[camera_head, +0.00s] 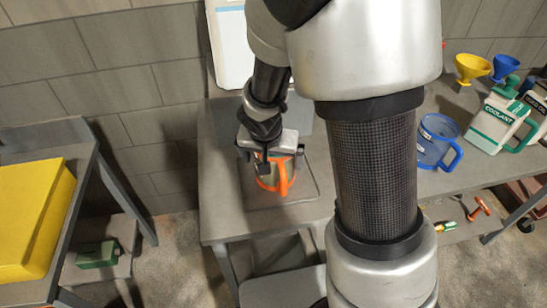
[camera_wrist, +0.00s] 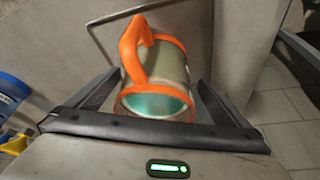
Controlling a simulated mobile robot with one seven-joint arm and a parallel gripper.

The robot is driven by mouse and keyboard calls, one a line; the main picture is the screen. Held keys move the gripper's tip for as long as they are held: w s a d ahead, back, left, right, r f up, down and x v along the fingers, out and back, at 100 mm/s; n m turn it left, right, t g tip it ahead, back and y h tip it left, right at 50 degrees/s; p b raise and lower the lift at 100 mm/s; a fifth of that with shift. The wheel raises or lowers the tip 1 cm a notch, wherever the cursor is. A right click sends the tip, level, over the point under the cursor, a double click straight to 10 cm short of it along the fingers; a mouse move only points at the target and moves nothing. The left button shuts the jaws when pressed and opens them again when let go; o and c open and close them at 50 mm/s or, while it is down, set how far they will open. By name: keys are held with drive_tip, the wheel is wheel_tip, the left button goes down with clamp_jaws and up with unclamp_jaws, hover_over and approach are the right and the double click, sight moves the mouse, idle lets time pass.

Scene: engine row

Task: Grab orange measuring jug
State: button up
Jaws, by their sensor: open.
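The orange measuring jug (camera_head: 277,179) stands on the left part of the grey workbench in the head view, partly hidden by my gripper. It has a clear body with orange rims and an orange handle. In the wrist view the jug (camera_wrist: 162,75) lies between the two dark fingers, its handle toward the upper left. My gripper (camera_head: 266,160) is open and comes down over the jug from above. In the wrist view my gripper (camera_wrist: 155,100) has a finger on each side of the jug. I cannot tell whether either finger touches it.
A blue jug (camera_head: 436,142), a white coolant container (camera_head: 498,122), a yellow funnel (camera_head: 473,67) and a blue funnel (camera_head: 504,67) stand farther right on the workbench (camera_head: 222,222). A yellow case (camera_head: 35,215) sits on a separate table at the left. A wall is behind.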

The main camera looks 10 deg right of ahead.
drive_tip(key=x, duration=0.4)
drive_tip(key=shift+w+d+f, duration=0.15)
drive_tip(key=shift+d+f, duration=0.05)
drive_tip(key=shift+f, duration=0.15)
drive_tip(key=c, duration=1.7)
drive_tip(key=shift+w+r, duration=0.1)
drive_tip(key=shift+r, duration=0.05)
drive_tip(key=c, duration=0.3)
drive_tip(key=shift+s+a+r, duration=0.25)
drive_tip(key=shift+s+r, duration=0.15)
drive_tip(key=shift+s, duration=0.05)
drive_tip(key=shift+s+a+r, duration=0.2)
drive_tip(key=shift+s+r, duration=0.25)
drive_tip(key=s+a+r, duration=0.1)
drive_tip(key=s+r, duration=0.1)
drive_tip(key=s, duration=0.1)
drive_tip(key=s+a+r+b, duration=0.1)
drive_tip(key=s+a+r, duration=0.1)
drive_tip(key=s, duration=0.2)
drive_tip(key=s+a+r+b, duration=0.1)
drive_tip(key=s+r, duration=0.1)
drive_tip(key=s, duration=0.1)
drive_tip(key=shift+s+a+r, duration=0.1)
drive_tip(key=shift+s+a, duration=0.05)
drive_tip(key=shift+s, duration=0.25)
